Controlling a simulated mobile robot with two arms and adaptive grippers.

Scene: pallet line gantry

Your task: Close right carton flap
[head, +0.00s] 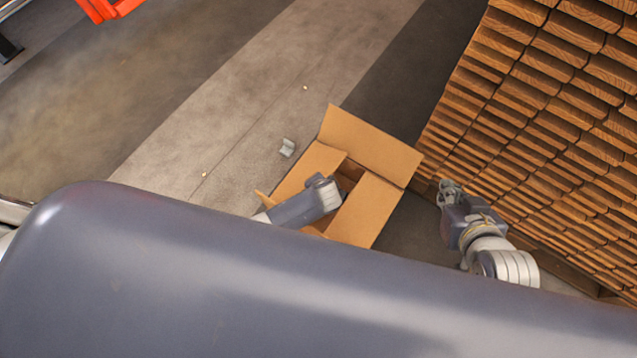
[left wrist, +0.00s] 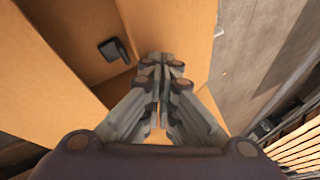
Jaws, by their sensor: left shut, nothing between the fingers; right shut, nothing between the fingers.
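The open cardboard carton (head: 347,172) stands on the floor in the middle of the head view. Its far flap (head: 372,145) spreads outward. In the left wrist view my left gripper (left wrist: 160,60) is shut and empty, close over cardboard (left wrist: 185,25). Whether it touches is unclear. My right gripper (head: 449,190) is shut and empty, to the right of the carton.
A tall stack of wooden boards or pallets (head: 545,110) stands close on the right, near my right gripper. A small grey piece (head: 287,147) lies on the floor left of the carton. A dark object (left wrist: 115,50) shows beside cardboard in the left wrist view.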

